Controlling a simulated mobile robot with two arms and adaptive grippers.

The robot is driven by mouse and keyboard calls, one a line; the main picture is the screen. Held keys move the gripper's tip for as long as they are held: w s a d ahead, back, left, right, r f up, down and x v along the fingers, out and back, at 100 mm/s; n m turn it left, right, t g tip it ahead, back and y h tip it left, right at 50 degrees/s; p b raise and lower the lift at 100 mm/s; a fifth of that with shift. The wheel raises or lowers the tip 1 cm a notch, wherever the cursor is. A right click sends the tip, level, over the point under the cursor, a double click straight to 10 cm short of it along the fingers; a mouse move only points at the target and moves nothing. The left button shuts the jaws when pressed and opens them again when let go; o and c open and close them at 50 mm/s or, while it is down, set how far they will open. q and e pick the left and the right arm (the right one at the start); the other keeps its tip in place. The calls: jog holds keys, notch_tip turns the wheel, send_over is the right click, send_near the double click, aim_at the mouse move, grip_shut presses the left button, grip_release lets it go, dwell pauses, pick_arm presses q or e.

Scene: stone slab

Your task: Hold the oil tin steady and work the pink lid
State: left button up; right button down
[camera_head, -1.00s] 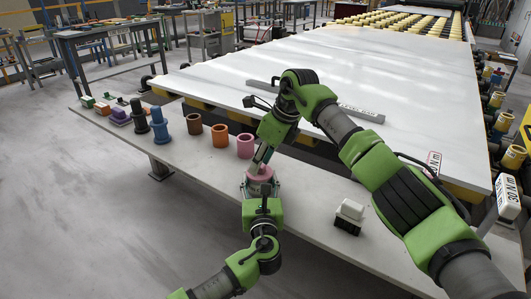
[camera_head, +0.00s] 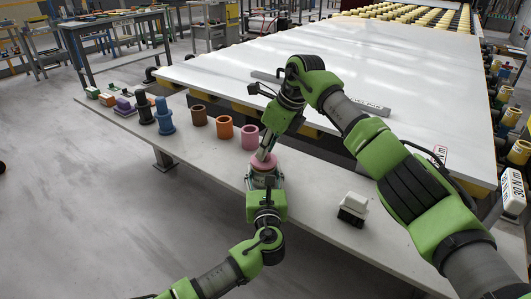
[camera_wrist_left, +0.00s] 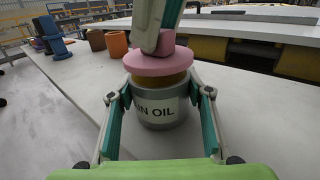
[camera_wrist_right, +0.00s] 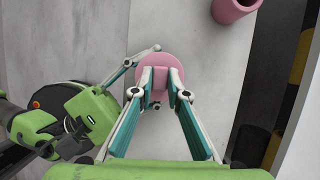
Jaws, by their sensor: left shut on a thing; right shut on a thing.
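The pink lid (camera_wrist_left: 157,65) has a wide round flange and a raised grip, and sits at the top of the tin. A yellowish band shows between the lid's flange and the tin's body. My right gripper (camera_wrist_right: 161,82) comes from above and is shut on the lid's grip. In the right wrist view the lid's disc (camera_wrist_right: 174,60) hides most of the tin.
A pink cup (camera_head: 249,137), an orange cup (camera_head: 224,127) and a brown cup (camera_head: 198,115) stand left of the tin. Blue (camera_head: 163,116) and black (camera_head: 145,111) parts stand farther left. A white and black block (camera_head: 353,208) lies to the right. The large slab (camera_head: 390,75) lies behind.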

jog(key=shift+r, duration=3.4)
pick_arm(q)
jog(key=o, duration=1.7)
jog(key=shift+c, duration=0.2)
jog(key=shift+s, duration=0.1)
jog(key=s, duration=1.1)
jog(key=shift+s+d, duration=0.25)
jog(key=shift+s, duration=0.15)
jog(key=shift+f, duration=0.1)
pick_arm(e)
jog(key=shift+s+f, duration=0.1)
